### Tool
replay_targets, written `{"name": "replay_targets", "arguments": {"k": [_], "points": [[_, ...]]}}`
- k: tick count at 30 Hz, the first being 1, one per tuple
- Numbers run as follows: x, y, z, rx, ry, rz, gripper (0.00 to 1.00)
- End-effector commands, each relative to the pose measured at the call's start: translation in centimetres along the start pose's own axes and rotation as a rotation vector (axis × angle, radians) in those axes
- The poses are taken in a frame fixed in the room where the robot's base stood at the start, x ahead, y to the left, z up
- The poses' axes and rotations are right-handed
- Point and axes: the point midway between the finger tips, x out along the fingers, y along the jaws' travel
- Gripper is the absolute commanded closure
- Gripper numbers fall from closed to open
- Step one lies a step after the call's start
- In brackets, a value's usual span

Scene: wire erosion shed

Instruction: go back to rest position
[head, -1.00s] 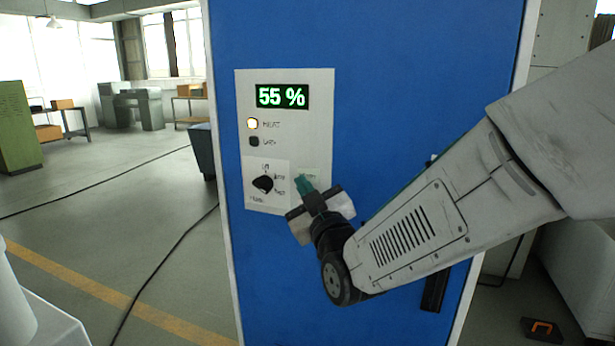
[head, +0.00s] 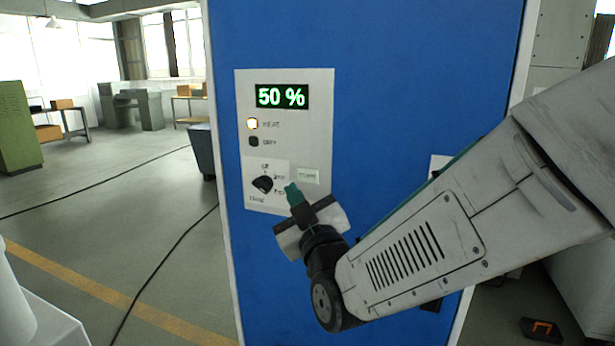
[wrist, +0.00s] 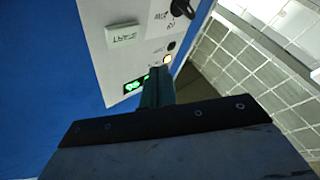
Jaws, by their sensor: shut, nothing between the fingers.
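My gripper (head: 293,192) is shut and empty, with green fingertips. In the head view it is in front of the lower right of the white control panel (head: 320,130), just below a small pale label or button (head: 308,175). The panel is on a blue cabinet (head: 400,80). Its green display (head: 281,96) reads 50 %. The upper lamp (head: 252,123) glows and the lower one (head: 253,141) is dark. A black knob (head: 262,184) sits at the panel's lower left. In the wrist view the shut fingers (wrist: 158,88) overlap the panel; contact cannot be told.
A dark bin (head: 202,150) stands left of the cabinet. Black cables (head: 165,255) run over the floor. A green cabinet (head: 18,128) and benches are far left. A dark object with an orange mark (head: 541,328) lies on the floor at lower right. The left floor is mostly open.

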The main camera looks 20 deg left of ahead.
Motion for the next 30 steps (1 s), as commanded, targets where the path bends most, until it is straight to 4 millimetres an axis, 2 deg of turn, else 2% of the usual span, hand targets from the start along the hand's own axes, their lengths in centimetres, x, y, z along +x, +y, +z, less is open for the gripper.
{"name": "replay_targets", "arguments": {"k": [2,5,8,11,14,17,22,26,30], "points": [[0.0,0.0,0.0,0.009,-0.002,-0.001,1.00],[-0.1,-0.8,1.2,0.036,-0.058,-0.039,1.00],[-0.8,-2.9,4.0,0.081,-0.198,-0.132,1.00],[-3.1,-5.1,7.3,0.134,-0.400,-0.253,1.00],[-6.2,-4.9,9.8,0.187,-0.612,-0.331,1.00],[-9.9,-3.1,11.7,0.237,-0.826,-0.372,1.00],[-17.9,2.1,13.1,0.329,-1.188,-0.370,1.00],[-25.3,7.0,12.4,0.410,-1.457,-0.313,1.00],[-34.1,12.2,9.8,0.519,-1.725,-0.194,1.00]]}}
